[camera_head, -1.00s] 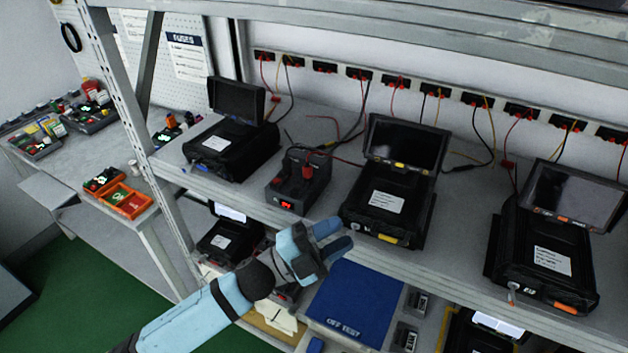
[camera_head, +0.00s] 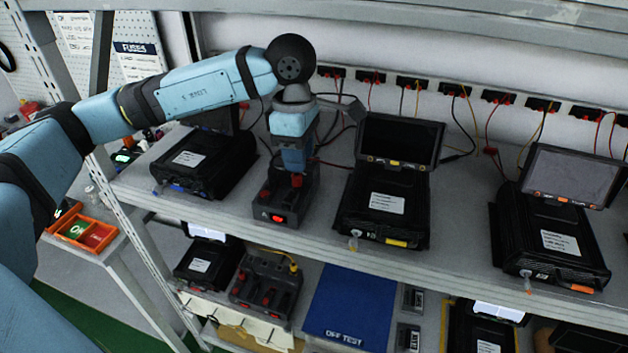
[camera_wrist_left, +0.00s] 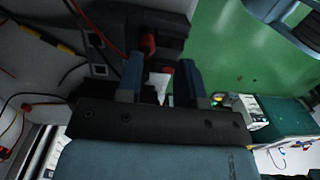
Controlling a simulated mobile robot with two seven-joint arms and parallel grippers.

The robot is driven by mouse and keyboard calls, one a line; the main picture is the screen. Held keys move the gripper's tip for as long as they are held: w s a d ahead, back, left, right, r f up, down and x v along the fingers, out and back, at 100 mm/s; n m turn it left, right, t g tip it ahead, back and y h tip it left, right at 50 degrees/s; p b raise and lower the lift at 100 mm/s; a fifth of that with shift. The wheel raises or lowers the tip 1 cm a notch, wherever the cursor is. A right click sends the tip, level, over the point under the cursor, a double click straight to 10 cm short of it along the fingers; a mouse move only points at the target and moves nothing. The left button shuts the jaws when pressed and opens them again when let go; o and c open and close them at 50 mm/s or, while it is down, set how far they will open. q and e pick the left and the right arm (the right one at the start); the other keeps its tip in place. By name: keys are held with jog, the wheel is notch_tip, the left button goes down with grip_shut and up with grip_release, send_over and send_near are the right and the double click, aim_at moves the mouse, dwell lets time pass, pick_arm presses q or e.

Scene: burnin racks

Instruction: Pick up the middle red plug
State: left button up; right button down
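A dark box (camera_head: 285,208) with a lit red display stands on the upper shelf, between two black cases. Red plugs show on its top: one (camera_head: 297,181) right under my left gripper (camera_head: 296,167), another (camera_head: 264,193) to the left. The gripper hides part of the box top, so I cannot tell which plug is the middle one. My left gripper points down over the box. In the left wrist view its two blue fingers (camera_wrist_left: 160,62) stand apart, with a red plug (camera_wrist_left: 148,43) near the left fingertip. Whether they touch is unclear. My right gripper is not in view.
Black cases with raised screens stand left (camera_head: 200,165) and right (camera_head: 385,205) of the box, close to it. Cables hang from the wall sockets behind. A similar box (camera_head: 265,288) with red plugs and a blue mat (camera_head: 347,308) are on the lower level.

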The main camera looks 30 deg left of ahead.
aim_at(297, 175)
pick_arm(q)
jog(key=shift+w+a+r+y, duration=0.25)
jog(key=shift+a+r+y, duration=0.1)
jog(key=shift+a, duration=0.2)
jog(key=shift+a+f, duration=0.1)
jog(key=f+p, duration=0.1)
jog(key=f, duration=0.2)
jog(key=f+p, duration=0.1)
jog(key=f, duration=0.2)
jog(key=shift+w+f, duration=0.2)
jog(key=shift+f, duration=0.3)
jog(key=shift+c, duration=0.4)
jog(key=c, duration=0.4)
